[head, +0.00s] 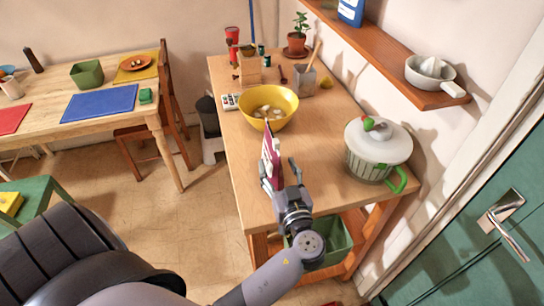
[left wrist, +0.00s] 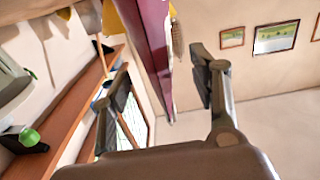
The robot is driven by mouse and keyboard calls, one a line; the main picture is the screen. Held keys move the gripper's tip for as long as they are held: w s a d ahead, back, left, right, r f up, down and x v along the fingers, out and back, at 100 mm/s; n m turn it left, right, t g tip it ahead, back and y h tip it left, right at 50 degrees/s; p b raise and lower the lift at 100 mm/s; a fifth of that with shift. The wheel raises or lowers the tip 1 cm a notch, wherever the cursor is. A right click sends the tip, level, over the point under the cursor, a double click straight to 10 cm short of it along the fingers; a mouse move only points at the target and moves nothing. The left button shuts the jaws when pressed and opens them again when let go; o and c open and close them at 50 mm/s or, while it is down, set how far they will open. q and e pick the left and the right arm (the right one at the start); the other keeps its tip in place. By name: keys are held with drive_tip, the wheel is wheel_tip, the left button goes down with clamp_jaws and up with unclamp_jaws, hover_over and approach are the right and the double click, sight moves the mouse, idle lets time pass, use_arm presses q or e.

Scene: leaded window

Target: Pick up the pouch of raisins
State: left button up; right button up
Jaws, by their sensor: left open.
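The pouch of raisins (head: 270,157), dark red-purple with white, stands upright near the front left edge of the wooden counter (head: 325,185). My left gripper (head: 281,174) is right at it, with one finger showing on its right side. The pouch partly hides the other finger. In the left wrist view, the purple pouch (left wrist: 151,40) is seen edge-on between the two spread fingers of the left gripper (left wrist: 160,72), with a visible gap on each side. My right gripper is not in view.
A yellow bowl (head: 268,106) with pale pieces stands just behind the pouch. A white-lidded pot (head: 377,145) with green handles stands to the right. A wall shelf (head: 395,60) hangs above the counter. The counter's front middle is clear.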

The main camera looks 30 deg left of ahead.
sight(272, 150)
use_arm(q)
drive_tip(key=shift+x, duration=0.85)
drive_tip(key=p+x, duration=0.4)
drive_tip(key=shift+w+a+r, duration=0.1)
drive_tip(key=shift+w+r, duration=0.05)
drive_tip(key=shift+w, duration=0.05)
drive_tip(key=shift+w+a+f, duration=0.2)
drive_tip(key=shift+w+a, duration=0.1)
drive_tip(key=shift+a, duration=0.05)
drive_tip(key=shift+d, duration=0.1)
drive_tip(key=shift+c, duration=0.6)
clamp_jaws()
